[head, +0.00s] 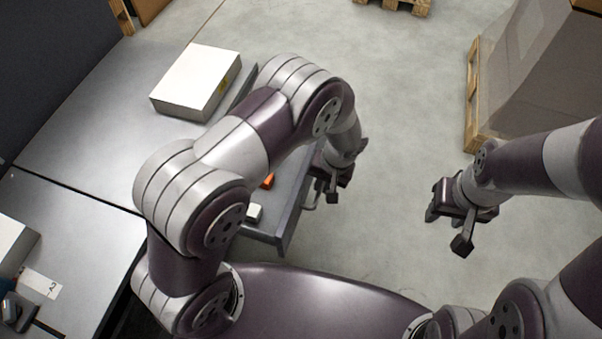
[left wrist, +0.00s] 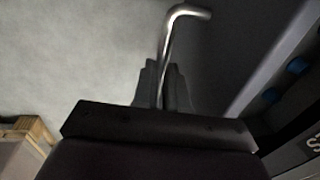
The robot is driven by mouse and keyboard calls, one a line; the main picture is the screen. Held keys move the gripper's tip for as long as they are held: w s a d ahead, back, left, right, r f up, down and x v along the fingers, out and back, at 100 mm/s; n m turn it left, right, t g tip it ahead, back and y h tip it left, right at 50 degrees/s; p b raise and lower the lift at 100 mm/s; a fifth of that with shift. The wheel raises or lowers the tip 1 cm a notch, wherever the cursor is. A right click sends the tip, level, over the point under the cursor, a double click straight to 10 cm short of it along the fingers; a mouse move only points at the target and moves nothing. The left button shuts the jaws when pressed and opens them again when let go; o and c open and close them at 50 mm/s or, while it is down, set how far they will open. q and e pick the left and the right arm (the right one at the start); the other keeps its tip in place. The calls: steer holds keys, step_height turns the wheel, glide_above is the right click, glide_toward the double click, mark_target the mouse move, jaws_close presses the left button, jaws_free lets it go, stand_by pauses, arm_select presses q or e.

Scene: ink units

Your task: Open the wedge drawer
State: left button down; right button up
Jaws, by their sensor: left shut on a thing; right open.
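The grey drawer (head: 290,217) stands pulled out from under the worktop, so part of its inside shows. An orange thing (head: 268,181) and a small white thing (head: 255,212) lie in it; my left arm hides much of the rest. My left gripper (head: 326,193) is at the outer side of the drawer's front. In the left wrist view its fingers (left wrist: 165,88) are shut on the bent metal bar handle (left wrist: 185,14), beside the drawer front (left wrist: 262,62). My right gripper (head: 449,228) is open and empty over the floor, apart from the drawer.
A white box (head: 194,82) lies on the grey worktop (head: 90,130). A wrapped load (head: 550,75) on a wooden pallet (head: 473,100) stands at the right. Blue things (left wrist: 298,66) show past the drawer front. The floor (head: 400,100) between is clear.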

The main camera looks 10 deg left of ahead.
arm_select(q)
steer(key=shift+s+d, duration=0.15)
steer(key=shift+d, duration=1.2)
steer(key=c, duration=1.2)
jaws_free()
steer(key=shift+o, duration=0.2)
steer(key=shift+r, duration=0.1)
step_height(320, 180, up, 12)
steer(key=d+p, duration=0.2)
steer(key=p, duration=0.4)
steer(key=shift+d+r, duration=0.15)
steer(key=shift+d, duration=0.05)
